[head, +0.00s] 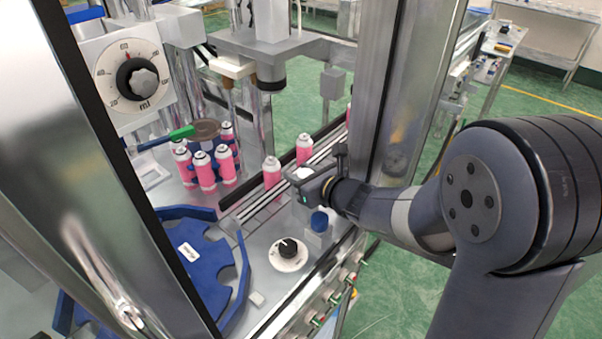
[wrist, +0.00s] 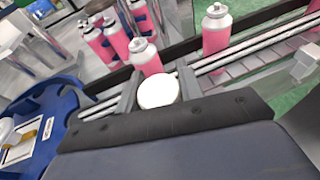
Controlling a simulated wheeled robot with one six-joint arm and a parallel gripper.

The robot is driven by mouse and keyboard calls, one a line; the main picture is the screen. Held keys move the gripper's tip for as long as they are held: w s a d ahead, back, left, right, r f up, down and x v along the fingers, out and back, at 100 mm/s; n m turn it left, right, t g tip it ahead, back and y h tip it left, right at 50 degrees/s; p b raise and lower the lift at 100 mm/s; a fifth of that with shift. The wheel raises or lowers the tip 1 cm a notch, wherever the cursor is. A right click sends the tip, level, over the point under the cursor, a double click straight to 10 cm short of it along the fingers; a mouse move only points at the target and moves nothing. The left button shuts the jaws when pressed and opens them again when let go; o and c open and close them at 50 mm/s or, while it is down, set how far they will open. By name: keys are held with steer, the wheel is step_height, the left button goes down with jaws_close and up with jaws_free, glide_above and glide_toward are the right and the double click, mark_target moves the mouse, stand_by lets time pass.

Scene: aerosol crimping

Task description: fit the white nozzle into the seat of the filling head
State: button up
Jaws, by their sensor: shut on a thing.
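My gripper (head: 297,182) is in front of the conveyor, low inside the machine. It is shut on the white nozzle (wrist: 158,91), which shows as a round white top between the two fingers (wrist: 158,88) in the wrist view. In the head view only a small white patch of the nozzle (head: 304,173) shows at the fingertips. What looks like the filling head (head: 271,75) hangs under a metal crossbeam, up and to the left of my gripper and well apart from it. Its seat is not visible from here.
Pink cans (head: 272,172) stand on the conveyor (head: 252,209) just behind my gripper. Several more stand in a blue star wheel (head: 222,160). A blue guide (head: 205,272), a blue-capped post (head: 319,220) and a black knob (head: 288,248) are nearby. A metal frame post (head: 383,90) rises beside my wrist.

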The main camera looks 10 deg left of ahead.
steer(key=o, duration=1.1)
steer(key=shift+o, duration=0.2)
steer(key=shift+d, duration=0.1)
steer(key=v, duration=1)
steer(key=shift+s+d, duration=0.2)
steer(key=shift+a+r, duration=0.1)
steer(key=shift+r, duration=0.05)
steer(key=x, duration=1)
steer(key=shift+w+a, duration=0.2)
steer(key=shift+r+p, duration=0.15)
steer(key=shift+p, duration=0.15)
